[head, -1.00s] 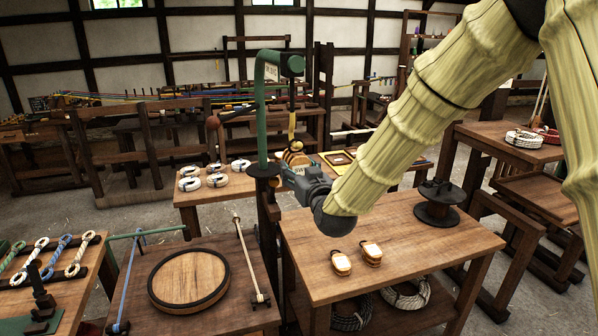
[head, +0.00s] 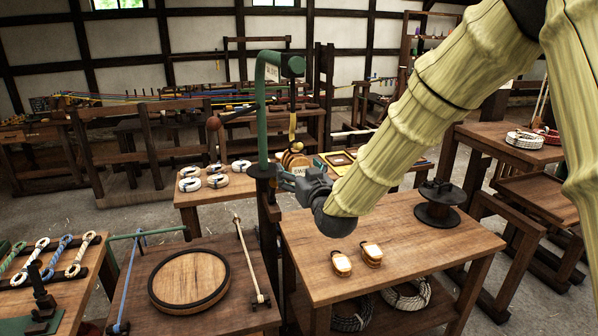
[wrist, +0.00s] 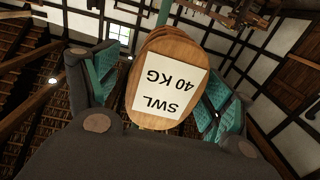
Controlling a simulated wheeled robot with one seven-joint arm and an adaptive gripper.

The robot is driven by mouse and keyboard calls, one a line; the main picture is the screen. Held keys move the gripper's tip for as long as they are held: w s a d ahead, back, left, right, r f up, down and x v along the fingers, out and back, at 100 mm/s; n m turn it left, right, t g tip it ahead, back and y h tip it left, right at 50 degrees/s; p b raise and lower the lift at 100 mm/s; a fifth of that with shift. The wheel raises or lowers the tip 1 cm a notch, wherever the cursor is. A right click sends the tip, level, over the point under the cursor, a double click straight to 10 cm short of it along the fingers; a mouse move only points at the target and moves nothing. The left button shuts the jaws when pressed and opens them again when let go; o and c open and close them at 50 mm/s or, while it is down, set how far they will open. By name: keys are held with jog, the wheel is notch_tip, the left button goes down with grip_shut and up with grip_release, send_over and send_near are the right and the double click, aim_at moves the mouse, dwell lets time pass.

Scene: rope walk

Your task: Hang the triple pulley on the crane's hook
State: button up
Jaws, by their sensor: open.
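The triple pulley (head: 293,158), a wooden block, is directly below the yellow hook (head: 292,126) of the green crane (head: 262,100). It appears to hang there, but the join at its top is too small to make out. In the wrist view the pulley (wrist: 150,108) shows its white "SWL 40 KG" label, slightly tilted. My gripper (head: 287,180) is open around the pulley. Its teal-padded fingers stand on either side in the wrist view (wrist: 160,90), with gaps between the pads and the wood.
Two smaller pulley blocks (head: 341,263) (head: 371,253) lie on the near bench (head: 430,235), with a dark spool (head: 438,205) at its back right. A round wooden board (head: 189,281) lies on the left bench. Rope coils (head: 217,181) sit on the table behind the crane.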

jog(key=shift+s, duration=0.1)
jog(key=v, duration=1.1)
jog(key=s+d+f+m+g+h, duration=0.1)
jog(key=s+d+f+g, duration=0.25)
jog(key=f, duration=0.85)
jog(key=s+d+f+m+g+h, duration=0.1)
jog(key=s+d+f+g+h, duration=0.3)
jog(key=f, duration=0.8)
jog(key=s+d+f+m+g+y, duration=0.15)
jog(key=s+f, duration=0.45)
jog(key=f, duration=0.6)
jog(key=s+d+f+g+h, duration=0.1)
jog(key=s+d+f+g, duration=0.1)
jog(key=s+f, duration=0.4)
jog(key=s+d+f+g, duration=0.3)
jog(key=s+d+f, duration=0.2)
jog(key=s, duration=0.8)
jog(key=s+d+f+g+h, duration=0.1)
jog(key=s+d+f+g, duration=0.2)
jog(key=s+f, duration=0.5)
jog(key=shift+s+d+m+h, duration=0.25)
jog(key=shift+s+m+h, duration=0.15)
jog(key=shift+s, duration=0.75)
